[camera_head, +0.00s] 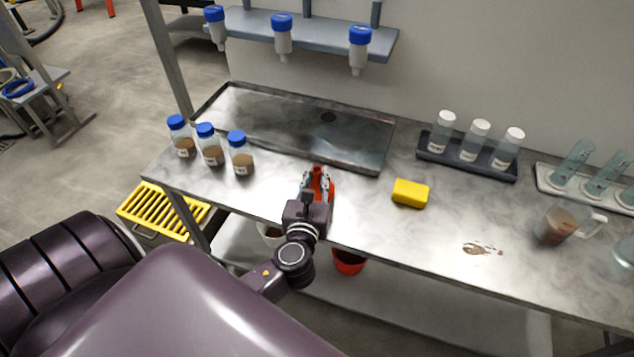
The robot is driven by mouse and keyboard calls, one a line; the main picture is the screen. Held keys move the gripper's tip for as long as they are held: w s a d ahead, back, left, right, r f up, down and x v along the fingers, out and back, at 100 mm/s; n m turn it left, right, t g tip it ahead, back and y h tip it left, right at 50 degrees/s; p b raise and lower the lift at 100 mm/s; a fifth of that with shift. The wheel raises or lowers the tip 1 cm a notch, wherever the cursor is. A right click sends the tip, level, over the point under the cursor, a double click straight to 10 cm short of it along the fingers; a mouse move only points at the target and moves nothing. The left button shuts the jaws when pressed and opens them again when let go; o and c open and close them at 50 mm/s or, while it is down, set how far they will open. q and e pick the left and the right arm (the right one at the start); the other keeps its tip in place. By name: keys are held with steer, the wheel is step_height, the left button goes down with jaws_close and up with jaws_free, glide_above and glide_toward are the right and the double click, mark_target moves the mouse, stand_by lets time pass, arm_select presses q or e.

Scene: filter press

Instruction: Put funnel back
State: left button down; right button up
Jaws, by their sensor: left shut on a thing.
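My left gripper (316,183) is over the front middle of the metal bench and is shut on a red piece, which I take to be the funnel (319,177). The fingers cover much of the funnel, so its full shape and whether it touches the bench top are hard to tell. My right gripper is not in view.
Blue-capped bottles (211,146) stand left, before a sunken metal tray (272,98). A jug (555,227), a dark rack (466,163) and glassware (605,176) are further right.

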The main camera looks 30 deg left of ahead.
arm_select(q)
steer(key=shift+f, duration=1.15)
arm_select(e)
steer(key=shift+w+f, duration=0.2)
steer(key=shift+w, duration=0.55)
arm_select(q)
steer(key=shift+f, duration=0.1)
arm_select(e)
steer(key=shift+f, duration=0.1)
arm_select(q)
steer(key=c, duration=1.8)
jaws_free()
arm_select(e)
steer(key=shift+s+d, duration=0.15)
